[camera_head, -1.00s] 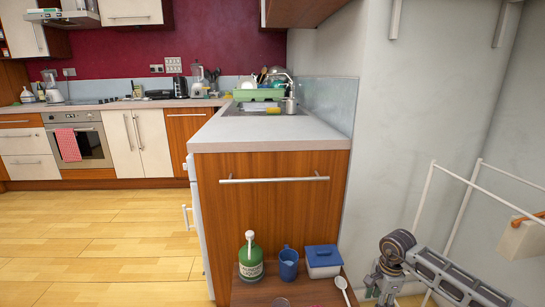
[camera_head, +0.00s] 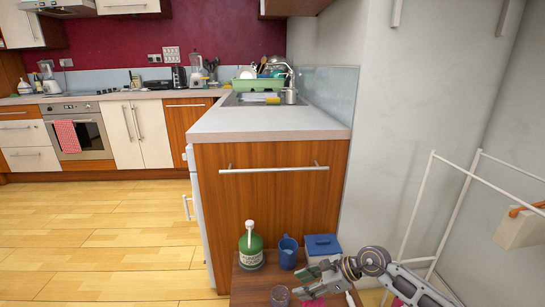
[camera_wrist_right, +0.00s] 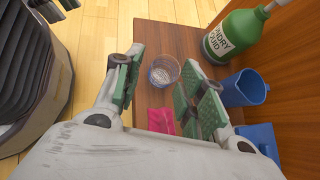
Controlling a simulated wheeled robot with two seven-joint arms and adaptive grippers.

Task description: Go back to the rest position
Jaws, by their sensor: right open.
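My right gripper (camera_head: 312,276) is over the right front part of a low wooden table (camera_head: 250,285). In the right wrist view its two green-padded fingers (camera_wrist_right: 163,92) are spread apart with nothing between the pads. A clear glass (camera_wrist_right: 164,72) stands on the table beyond the fingertips, and a pink cloth (camera_wrist_right: 161,118) lies near the right finger. A green laundry liquid bottle (camera_head: 251,252), a blue mug (camera_head: 288,253) and a blue-lidded container (camera_head: 322,244) stand behind, the container partly hidden by the gripper. My left gripper is not in view.
A wooden cabinet with a countertop (camera_head: 265,122) rises directly behind the table. A white wire drying frame (camera_head: 455,215) stands at the right beside my right arm. The wooden floor (camera_head: 100,240) at left is clear.

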